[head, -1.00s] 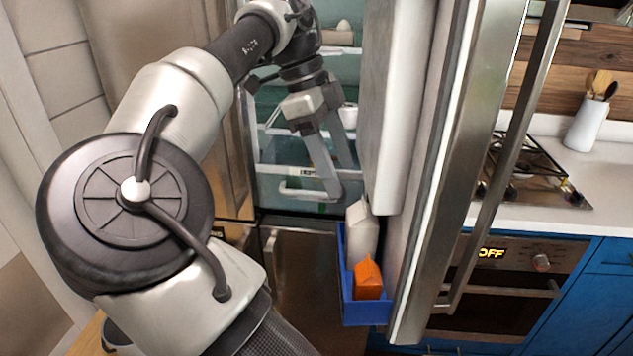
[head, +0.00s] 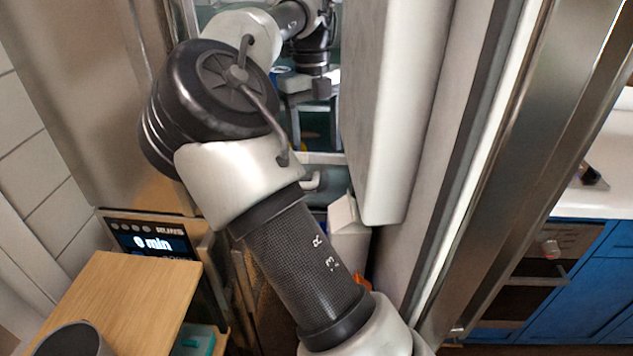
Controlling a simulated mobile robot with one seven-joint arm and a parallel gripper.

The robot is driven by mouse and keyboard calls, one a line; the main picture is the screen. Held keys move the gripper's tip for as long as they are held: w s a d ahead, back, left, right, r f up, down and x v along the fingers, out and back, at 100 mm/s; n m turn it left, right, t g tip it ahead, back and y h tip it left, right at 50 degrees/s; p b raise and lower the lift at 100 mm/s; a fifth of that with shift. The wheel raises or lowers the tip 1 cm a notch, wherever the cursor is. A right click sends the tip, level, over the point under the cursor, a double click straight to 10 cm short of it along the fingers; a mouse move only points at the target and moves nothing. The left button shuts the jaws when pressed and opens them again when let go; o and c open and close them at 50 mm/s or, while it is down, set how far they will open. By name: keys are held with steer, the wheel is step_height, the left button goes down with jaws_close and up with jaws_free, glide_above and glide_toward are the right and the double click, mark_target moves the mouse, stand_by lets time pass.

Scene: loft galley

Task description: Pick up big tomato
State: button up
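No tomato can be made out in this view. My gripper (head: 312,125) reaches into the open fridge, pointing down above the white-edged drawer (head: 322,158) low in the fridge. Its fingers look spread apart, with a dark gap between them and nothing seen held. The fingertips are small and partly lost against the dark drawer, and my arm hides much of the fridge interior.
The open fridge door (head: 400,120) stands close on the right of my arm. A white carton (head: 345,215) in its bin is partly hidden by my arm. At lower left are a wooden board (head: 130,295) and a grey pot (head: 72,340). Blue cabinets (head: 575,270) are at right.

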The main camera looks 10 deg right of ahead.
step_height(320, 180, down, 2)
steer(key=shift+s, duration=0.1)
steer(key=f, duration=0.1)
steer(key=f+b, duration=0.1)
steer(key=f, duration=0.2)
steer(key=shift+s+a+b, duration=0.25)
steer(key=shift+s+b, duration=0.1)
steer(key=shift+s, duration=0.05)
steer(key=shift+f, duration=0.6)
steer(key=c, duration=1.2)
